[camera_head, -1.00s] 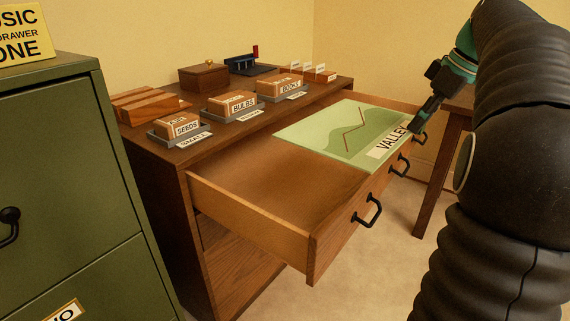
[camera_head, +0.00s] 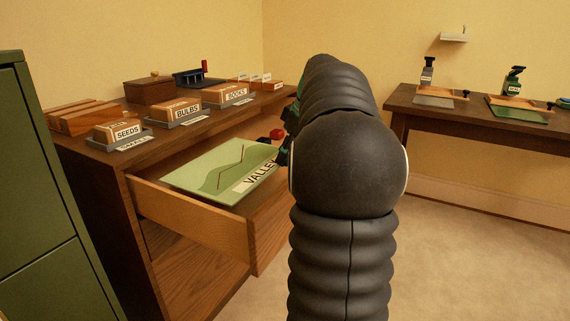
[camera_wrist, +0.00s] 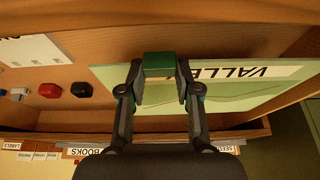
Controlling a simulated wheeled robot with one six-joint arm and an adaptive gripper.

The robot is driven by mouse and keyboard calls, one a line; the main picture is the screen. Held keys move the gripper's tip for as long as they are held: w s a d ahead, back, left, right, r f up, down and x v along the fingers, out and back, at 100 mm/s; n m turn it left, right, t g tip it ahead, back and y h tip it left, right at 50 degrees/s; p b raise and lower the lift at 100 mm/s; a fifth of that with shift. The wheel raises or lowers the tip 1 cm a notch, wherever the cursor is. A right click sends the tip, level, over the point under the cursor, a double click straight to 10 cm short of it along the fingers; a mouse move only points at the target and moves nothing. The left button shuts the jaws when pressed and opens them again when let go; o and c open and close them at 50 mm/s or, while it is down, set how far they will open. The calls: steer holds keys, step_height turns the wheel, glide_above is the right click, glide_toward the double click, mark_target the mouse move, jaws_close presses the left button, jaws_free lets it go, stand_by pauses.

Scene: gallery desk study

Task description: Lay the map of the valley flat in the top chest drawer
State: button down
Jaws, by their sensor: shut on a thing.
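The map of the valley (camera_head: 222,168) is a flat green sheet with a brown line and a "VALLEY" label. It lies level within the opening of the pulled-out top chest drawer (camera_head: 190,212); I cannot tell whether it touches the drawer floor. In the head view my gripper is mostly hidden behind my arm, at the map's right end.
The drawer also holds a red object (camera_wrist: 50,90), a dark object (camera_wrist: 82,90) and a pale sheet (camera_wrist: 28,50). Labelled card trays (camera_head: 180,112) stand on the chest top. A green cabinet (camera_head: 40,200) is at left. A side table (camera_head: 460,115) with stamps stands at right.

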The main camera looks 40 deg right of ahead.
steer(key=shift+f+b, duration=3.05)
steer(key=shift+f, duration=0.85)
steer(key=c, duration=0.7)
jaws_free()
steer(key=v, duration=1.2)
